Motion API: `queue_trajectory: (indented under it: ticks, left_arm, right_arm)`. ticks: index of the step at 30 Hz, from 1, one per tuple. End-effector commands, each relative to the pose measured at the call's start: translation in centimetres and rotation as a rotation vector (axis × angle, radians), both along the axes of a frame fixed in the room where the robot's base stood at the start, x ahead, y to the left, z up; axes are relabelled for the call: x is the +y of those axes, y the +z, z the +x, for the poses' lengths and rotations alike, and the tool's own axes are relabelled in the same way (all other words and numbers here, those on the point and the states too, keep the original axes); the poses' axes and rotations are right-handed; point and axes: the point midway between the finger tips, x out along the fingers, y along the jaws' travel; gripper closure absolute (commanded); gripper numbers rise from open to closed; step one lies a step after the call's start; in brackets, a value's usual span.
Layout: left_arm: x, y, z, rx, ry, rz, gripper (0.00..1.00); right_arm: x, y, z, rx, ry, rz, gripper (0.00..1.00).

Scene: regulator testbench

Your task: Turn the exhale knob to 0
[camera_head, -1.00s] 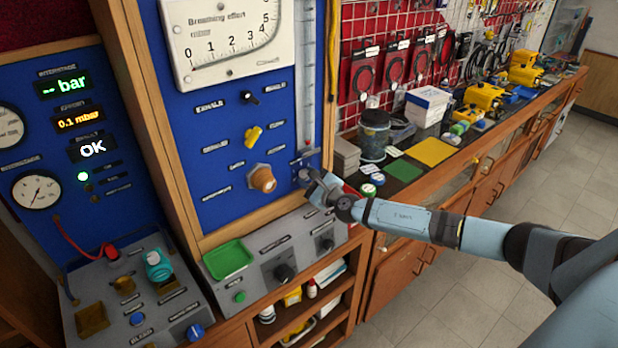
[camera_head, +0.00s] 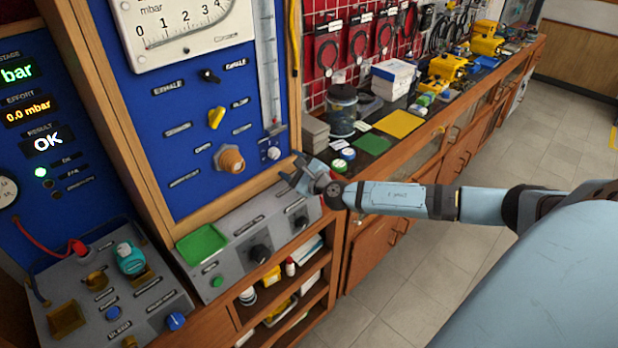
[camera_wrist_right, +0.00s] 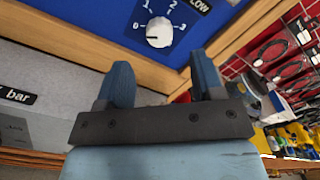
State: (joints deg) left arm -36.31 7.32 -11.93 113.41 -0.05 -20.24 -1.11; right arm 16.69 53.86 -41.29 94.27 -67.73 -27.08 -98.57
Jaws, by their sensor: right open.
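A small pale knob (camera_head: 270,153) sits at the lower right of the blue panel, below the clear tube. In the right wrist view it is a white knob (camera_wrist_right: 159,32) with a scale marked 0 to 3; its dark mark points left, towards the 0. A label partly cut off beside it ends in "LOW". My right gripper (camera_head: 289,171) is open and empty, just below and right of this knob and apart from it. Its two fingers (camera_wrist_right: 163,75) also show in the wrist view. A black selector (camera_head: 210,76) sits between the EXHALE label and another label. My left gripper is out of view.
The wooden frame (camera_head: 240,201) and grey console (camera_head: 240,232) lie below. A cluttered bench (camera_head: 383,163) stands to the right; the floor before it is clear.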

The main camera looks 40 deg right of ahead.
Motion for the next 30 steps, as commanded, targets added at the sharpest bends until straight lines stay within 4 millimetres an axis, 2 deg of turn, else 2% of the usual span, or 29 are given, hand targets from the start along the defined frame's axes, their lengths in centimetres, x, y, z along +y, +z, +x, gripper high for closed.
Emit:
queue_trajectory:
  ticks: [1,6,12,30]
  left_arm:
    - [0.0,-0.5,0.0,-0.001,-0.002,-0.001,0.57]
    - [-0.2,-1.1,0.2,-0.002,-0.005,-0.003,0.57]
    - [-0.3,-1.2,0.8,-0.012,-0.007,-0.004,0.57]
    - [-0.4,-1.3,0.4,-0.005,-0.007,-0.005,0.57]
  right_arm:
    - [-0.2,-0.5,-1.4,0.004,0.002,-0.002,0.39]
    - [-0.4,-0.3,-5.0,0.003,0.002,-0.002,0.39]
    - [-0.6,-0.2,-7.3,0.001,0.001,-0.002,0.39]
    - [-0.6,0.0,-7.8,0.0,0.0,-0.001,0.39]
